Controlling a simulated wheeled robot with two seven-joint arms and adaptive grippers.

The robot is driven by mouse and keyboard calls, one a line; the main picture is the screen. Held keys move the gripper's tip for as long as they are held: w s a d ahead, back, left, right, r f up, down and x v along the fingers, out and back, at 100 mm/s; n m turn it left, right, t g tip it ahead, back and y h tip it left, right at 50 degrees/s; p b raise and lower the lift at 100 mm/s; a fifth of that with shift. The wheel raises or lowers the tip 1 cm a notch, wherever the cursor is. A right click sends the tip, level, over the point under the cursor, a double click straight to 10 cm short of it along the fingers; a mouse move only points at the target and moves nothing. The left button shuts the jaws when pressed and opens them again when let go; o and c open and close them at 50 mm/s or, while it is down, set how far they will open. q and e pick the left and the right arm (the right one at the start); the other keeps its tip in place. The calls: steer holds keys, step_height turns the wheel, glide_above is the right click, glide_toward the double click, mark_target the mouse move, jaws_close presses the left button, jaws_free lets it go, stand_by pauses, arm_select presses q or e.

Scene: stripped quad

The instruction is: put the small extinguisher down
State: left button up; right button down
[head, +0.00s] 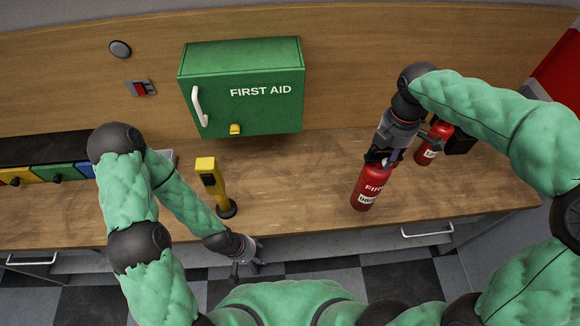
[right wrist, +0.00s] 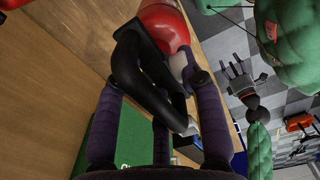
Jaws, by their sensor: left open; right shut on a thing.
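A small red extinguisher (head: 369,190) with white label bands is held over the right part of the wooden bench, slightly tilted. My right gripper (head: 382,157) is shut on its top. I cannot tell whether its base touches the bench. In the right wrist view, its black handle (right wrist: 128,62) lies between the fingers of my right gripper (right wrist: 160,100), and part of its red body (right wrist: 163,25) shows beyond. My left gripper (head: 246,268) is open and empty, low in front of the bench edge.
A second red extinguisher (head: 428,152) stands behind my right gripper, beside a black object (head: 460,141). A yellow post (head: 214,187) stands mid-bench. A green first aid cabinet (head: 241,88) is on the wall. The bench (head: 295,190) is clear between post and held extinguisher.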

steer(key=shift+s+r, duration=0.15)
steer(key=shift+r, duration=0.05)
steer(key=shift+a, duration=0.15)
steer(key=w+a+f+p, duration=0.2)
steer(key=w+a+f, duration=0.6)
steer(key=a+f, duration=0.3)
steer(key=shift+f, duration=1)
steer(key=shift+a+f, duration=0.1)
steer(key=c, duration=0.8)
jaws_free()
steer(key=shift+s+f, duration=0.15)
steer(key=shift+s, duration=0.05)
